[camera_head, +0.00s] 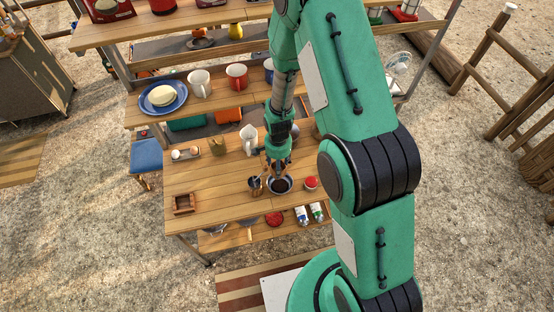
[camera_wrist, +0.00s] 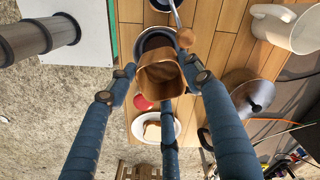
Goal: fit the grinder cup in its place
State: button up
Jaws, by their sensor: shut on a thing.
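My gripper (camera_wrist: 160,82) is shut on a brown, wood-coloured cup, which I take as the grinder cup (camera_wrist: 160,73). In the wrist view the cup is in front of a dark round vessel (camera_wrist: 150,41) and hides part of it. I cannot tell whether they touch. A metal rod with a wooden knob (camera_wrist: 185,38), like a grinder crank, crosses beside the vessel's rim. In the head view my gripper (camera_head: 277,166) is low over the table, just behind the dark round vessel (camera_head: 281,186). The cup's place cannot be made out clearly.
The wooden table (camera_head: 206,207) holds a small dark cup (camera_head: 254,183) left of the vessel and a red-topped item (camera_head: 310,183) to its right. A white pitcher (camera_head: 249,138) stands behind, and a wooden tray (camera_head: 184,203) is at left.

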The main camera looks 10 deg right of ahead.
jog(key=shift+s+a+f+n+b, duration=1)
jog(key=shift+s+a+f+b, duration=0.5)
jog(key=shift+s+a+b, duration=1.55)
jog(key=shift+s+a+f+n+b, duration=1)
jog(key=shift+s+a+f+b, duration=0.9)
jog(key=shift+s, duration=2.25)
jog(key=w+a+r+n, duration=0.1)
jog(key=w+a+n, duration=0.2)
jog(key=a, duration=0.8)
jog(key=w+a+r+n+b, duration=0.1)
jog(key=w+a+n, duration=0.2)
jog(key=w+a, duration=0.4)
jog(key=w+a+r+n+b, duration=0.1)
jog(key=w+a+n, duration=0.2)
jog(key=a, duration=1.4)
jog(key=w, duration=0.2)
jog(key=shift+w+r+n, duration=0.15)
jog(key=shift+w+n, duration=0.25)
jog(key=shift+f, duration=0.3)
jog(key=b, duration=0.4)
send_over(185, 204)
jog(key=shift+s+a+f, duration=0.1)
jog(key=shift+f, duration=4.35)
